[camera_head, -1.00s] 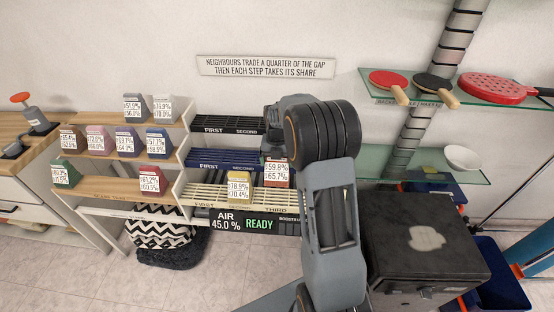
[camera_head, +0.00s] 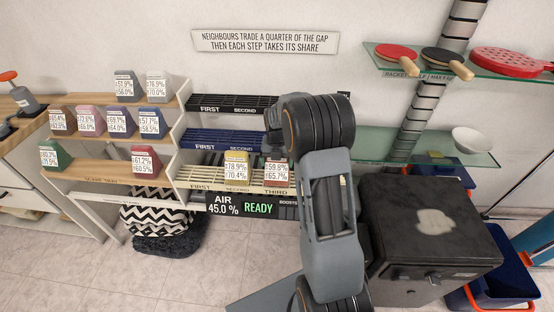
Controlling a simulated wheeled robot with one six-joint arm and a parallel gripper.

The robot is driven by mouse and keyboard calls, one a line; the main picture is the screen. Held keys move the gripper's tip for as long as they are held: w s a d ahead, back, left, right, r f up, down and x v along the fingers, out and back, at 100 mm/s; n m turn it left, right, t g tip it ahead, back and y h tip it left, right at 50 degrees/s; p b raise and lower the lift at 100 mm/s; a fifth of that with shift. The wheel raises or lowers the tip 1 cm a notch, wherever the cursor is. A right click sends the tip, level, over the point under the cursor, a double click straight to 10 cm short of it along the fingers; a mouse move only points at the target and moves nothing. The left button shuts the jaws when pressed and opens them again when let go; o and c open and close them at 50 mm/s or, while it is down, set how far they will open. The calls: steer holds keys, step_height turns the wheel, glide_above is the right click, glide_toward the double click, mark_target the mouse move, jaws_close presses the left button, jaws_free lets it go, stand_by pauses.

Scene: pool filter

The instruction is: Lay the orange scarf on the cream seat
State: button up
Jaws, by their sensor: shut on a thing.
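I see no cloth scarf; a rust-coloured labelled block (camera_head: 278,172), reading 59.8% and 65.7%, is the nearest match to orange. It hangs at or just over the third place of the cream slatted rack (camera_head: 213,176); I cannot tell whether it touches the slats. My gripper (camera_head: 276,146) is above this block and shut on it, its fingers mostly hidden by my wrist. A yellow block (camera_head: 236,168) stands to its left, by the second place of the cream rack.
A blue rack (camera_head: 215,140) and a black rack (camera_head: 225,105) rise behind. Wooden steps (camera_head: 100,172) at left hold several labelled blocks. A dark cabinet (camera_head: 425,230) stands at right, below glass shelves (camera_head: 380,145). A sign reads AIR 45.0% READY (camera_head: 240,206).

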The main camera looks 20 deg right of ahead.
steer(key=shift+f+b, duration=0.3)
steer(key=shift+f, duration=0.1)
stand_by(0.3)
steer(key=o, duration=1)
step_height(320, 180, up, 14)
steer(key=shift+f+p, duration=0.1)
steer(key=shift+p, duration=0.25)
